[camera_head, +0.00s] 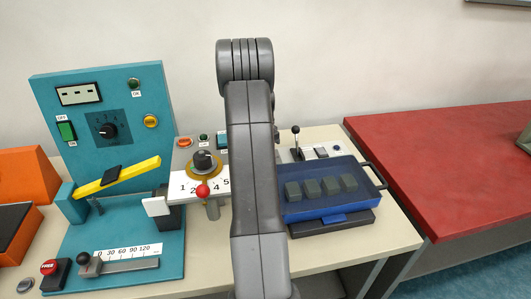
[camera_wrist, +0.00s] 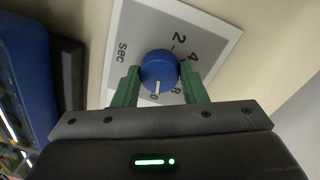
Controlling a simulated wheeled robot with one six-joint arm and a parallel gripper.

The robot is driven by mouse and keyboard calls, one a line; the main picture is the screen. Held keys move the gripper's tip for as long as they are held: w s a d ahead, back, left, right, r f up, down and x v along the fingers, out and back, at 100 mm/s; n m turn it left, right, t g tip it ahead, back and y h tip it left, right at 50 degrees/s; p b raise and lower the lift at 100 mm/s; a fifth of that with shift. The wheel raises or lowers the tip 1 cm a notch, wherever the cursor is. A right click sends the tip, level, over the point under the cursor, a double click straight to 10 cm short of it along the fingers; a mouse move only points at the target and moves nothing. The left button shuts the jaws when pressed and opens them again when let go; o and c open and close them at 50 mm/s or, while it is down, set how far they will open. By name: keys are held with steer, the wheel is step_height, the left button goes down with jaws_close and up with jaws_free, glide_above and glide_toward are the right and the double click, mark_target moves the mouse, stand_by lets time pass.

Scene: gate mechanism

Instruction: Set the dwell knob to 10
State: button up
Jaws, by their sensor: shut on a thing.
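The dwell knob (camera_wrist: 159,70) is a round blue knob with a white pointer line, in the middle of the wrist view. It sits on a light grey plate (camera_wrist: 205,33) marked "sec", with 2 and 4 readable above and right of the knob. The pointer faces down the picture, toward a figure that looks like a 0; I cannot tell whether this is part of a 10. My gripper (camera_wrist: 160,76) has its two green fingers on either side of the knob, shut on it. The gripper body hides the plate's lower part. My arm hides the gripper in the head view.
A blue tray (camera_head: 325,207) with several dark blocks stands right of my arm. A teal panel (camera_head: 150,85) with a yellow bar (camera_head: 143,168) and a white numbered plate with a red-knobbed lever (camera_head: 202,190) stand left. The red bench (camera_head: 450,150) at right is mostly clear.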

steer(key=shift+m, duration=0.4)
steer(key=o, duration=1)
steer(key=shift+c, duration=0.2)
steer(key=shift+r, duration=0.15)
step_height(320, 180, up, 14)
steer(key=shift+w+a+f, duration=0.2)
steer(key=shift+w, duration=0.2)
